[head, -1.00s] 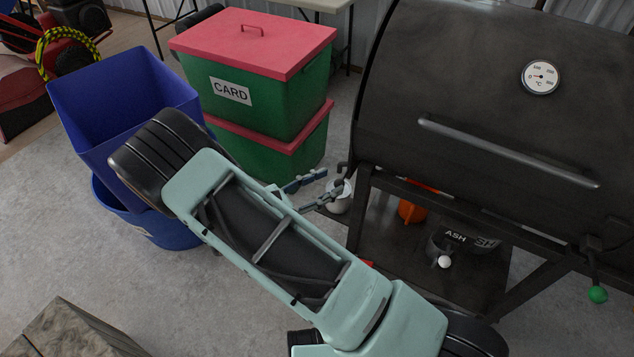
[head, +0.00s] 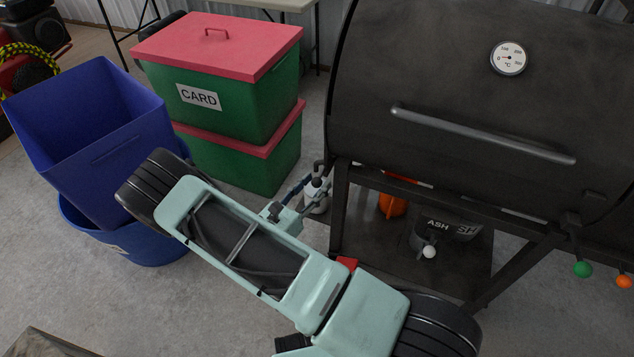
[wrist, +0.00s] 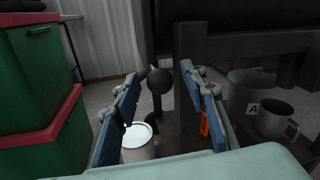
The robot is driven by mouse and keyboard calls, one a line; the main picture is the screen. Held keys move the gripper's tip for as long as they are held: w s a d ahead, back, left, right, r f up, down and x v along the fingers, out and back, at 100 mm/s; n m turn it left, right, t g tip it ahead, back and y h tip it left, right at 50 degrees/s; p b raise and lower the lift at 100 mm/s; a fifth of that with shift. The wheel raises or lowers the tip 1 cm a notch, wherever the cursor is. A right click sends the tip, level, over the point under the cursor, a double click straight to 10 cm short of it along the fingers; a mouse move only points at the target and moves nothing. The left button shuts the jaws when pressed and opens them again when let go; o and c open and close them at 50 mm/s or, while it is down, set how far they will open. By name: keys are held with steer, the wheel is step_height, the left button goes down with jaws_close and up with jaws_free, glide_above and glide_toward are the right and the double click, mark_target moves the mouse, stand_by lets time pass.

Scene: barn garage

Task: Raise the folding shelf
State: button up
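The black barrel grill (head: 470,95) fills the right of the head view, its lid shut. I cannot clearly make out a folding shelf on it. A dark hook-like part (head: 320,168) stands out at the grill's left end. In the wrist view a dark round knob (wrist: 160,81) shows ahead, between the fingers in the picture, close to a dark post (wrist: 189,90). My gripper (wrist: 162,100) is open and empty, with blue pads on both fingers. In the head view my gripper (head: 300,192) is partly hidden behind my arm, near the grill's left leg.
Green boxes with red lids (head: 235,95) stand left of the grill, and blue bins (head: 90,130) further left. A white pot (head: 317,197) is on the floor by the gripper. An ash bucket (head: 450,238) sits under the grill. Green (head: 583,269) and orange (head: 623,282) knobs are at right.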

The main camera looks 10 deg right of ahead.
steer(key=shift+x, duration=0.8)
steer(key=shift+c, duration=0.7)
jaws_close()
